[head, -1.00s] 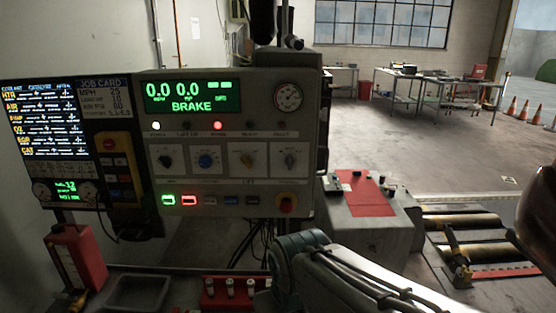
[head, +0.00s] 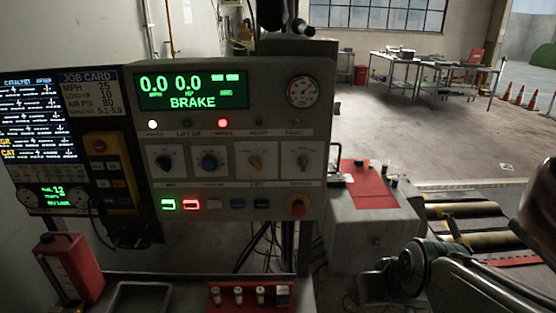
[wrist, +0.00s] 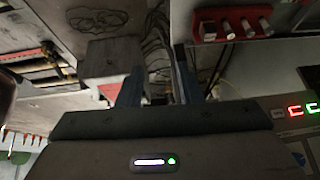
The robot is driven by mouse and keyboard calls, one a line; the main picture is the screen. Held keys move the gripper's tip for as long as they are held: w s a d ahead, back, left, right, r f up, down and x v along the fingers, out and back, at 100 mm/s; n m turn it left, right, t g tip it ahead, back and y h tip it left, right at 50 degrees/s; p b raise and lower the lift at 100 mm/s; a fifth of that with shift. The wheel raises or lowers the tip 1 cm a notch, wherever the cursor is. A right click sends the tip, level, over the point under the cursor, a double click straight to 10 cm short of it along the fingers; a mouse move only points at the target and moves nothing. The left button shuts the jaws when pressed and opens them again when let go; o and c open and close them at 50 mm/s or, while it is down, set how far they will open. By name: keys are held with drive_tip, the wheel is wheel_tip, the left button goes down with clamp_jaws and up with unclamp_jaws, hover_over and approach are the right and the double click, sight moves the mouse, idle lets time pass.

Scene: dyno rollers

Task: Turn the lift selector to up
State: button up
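The lift selector (head: 256,162) is the third knob in the row on the grey control panel (head: 318,126), above a small label that seems to read LIFT. Its yellow-orange pointer looks tilted, with its exact setting too small to read. My arm shows at the lower right of the head view, well apart from the panel, and its fingertips cannot be made out there. In the wrist view my gripper (wrist: 160,75) has two blue-grey fingers spread apart with nothing between them. The lift selector cannot be made out in the wrist view.
Beside the selector are a blue knob (head: 209,162) and a grey-pointer knob (head: 303,160). A red holder (head: 223,299) and red can (head: 71,268) stand below. A grey box (head: 372,225) stands right of the panel.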

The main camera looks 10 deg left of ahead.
drive_tip(key=w+a+r+n+t+y+p, duration=0.1)
drive_tip(key=w+a+r+n+t+y, duration=0.15)
drive_tip(key=w+a, duration=0.4)
drive_tip(key=n+t+p, duration=0.4)
drive_tip(key=n+t, duration=0.2)
drive_tip(key=t, duration=0.4)
approach(254, 165)
drive_tip(key=shift+m+g, duration=0.25)
drive_tip(key=p+x, duration=0.1)
drive_tip(key=x, duration=0.5)
drive_tip(key=p+x, duration=0.1)
drive_tip(key=x, duration=0.2)
drive_tip(key=shift+w+a+r+p, duration=0.1)
drive_tip(key=shift+w+r+p, duration=0.15)
drive_tip(key=shift+w+p, duration=0.05)
drive_tip(key=c, duration=0.7)
